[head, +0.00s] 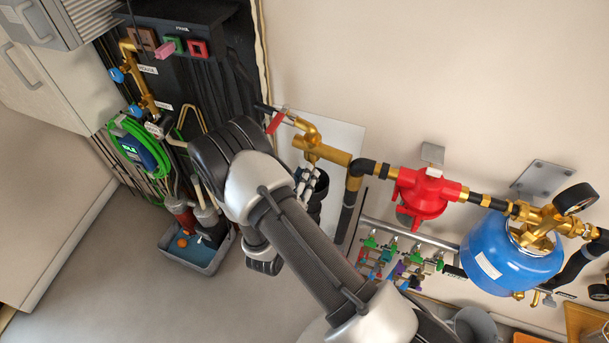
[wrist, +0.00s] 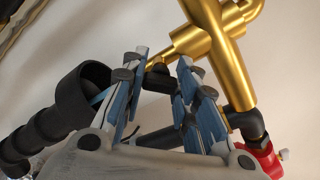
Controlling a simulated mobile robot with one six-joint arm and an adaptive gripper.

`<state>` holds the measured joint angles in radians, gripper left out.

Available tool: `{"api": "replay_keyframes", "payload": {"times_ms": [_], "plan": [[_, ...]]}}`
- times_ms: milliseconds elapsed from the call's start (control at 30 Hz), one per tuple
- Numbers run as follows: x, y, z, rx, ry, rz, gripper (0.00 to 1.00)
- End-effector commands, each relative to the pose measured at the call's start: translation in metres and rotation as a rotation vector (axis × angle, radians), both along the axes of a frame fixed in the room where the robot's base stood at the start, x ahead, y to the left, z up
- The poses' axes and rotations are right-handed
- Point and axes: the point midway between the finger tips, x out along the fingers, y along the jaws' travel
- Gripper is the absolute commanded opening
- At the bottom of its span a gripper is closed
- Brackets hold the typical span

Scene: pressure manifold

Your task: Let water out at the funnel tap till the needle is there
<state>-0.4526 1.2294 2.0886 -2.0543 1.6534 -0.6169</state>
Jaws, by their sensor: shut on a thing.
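My gripper (head: 312,182) is at the lower side of the brass pipe (head: 322,150) on the wall. In the wrist view its blue-padded fingers (wrist: 160,90) are closed around a small dark handle (wrist: 158,76) beside a brass stem. The black funnel (wrist: 82,92) opens just left of the fingers; in the head view it is partly hidden behind my gripper. No water stream can be made out. The pressure gauge (head: 576,199) sits on the brass fitting at the far right. Its face is tilted and small, and I cannot read the needle.
A red valve body (head: 423,194) and a blue tank (head: 508,254) are to the right along the pipe. Small coloured taps (head: 385,255) line a lower rail. A tray (head: 205,250) and green hose (head: 133,130) are at left.

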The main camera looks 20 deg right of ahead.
Motion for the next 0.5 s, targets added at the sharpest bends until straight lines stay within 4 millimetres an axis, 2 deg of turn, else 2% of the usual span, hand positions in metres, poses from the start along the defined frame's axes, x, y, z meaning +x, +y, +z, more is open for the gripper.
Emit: {"api": "replay_keyframes", "payload": {"times_ms": [500], "plan": [[0.0, -0.0001, -0.0002, -0.082, 0.059, 0.0, 0.04]]}}
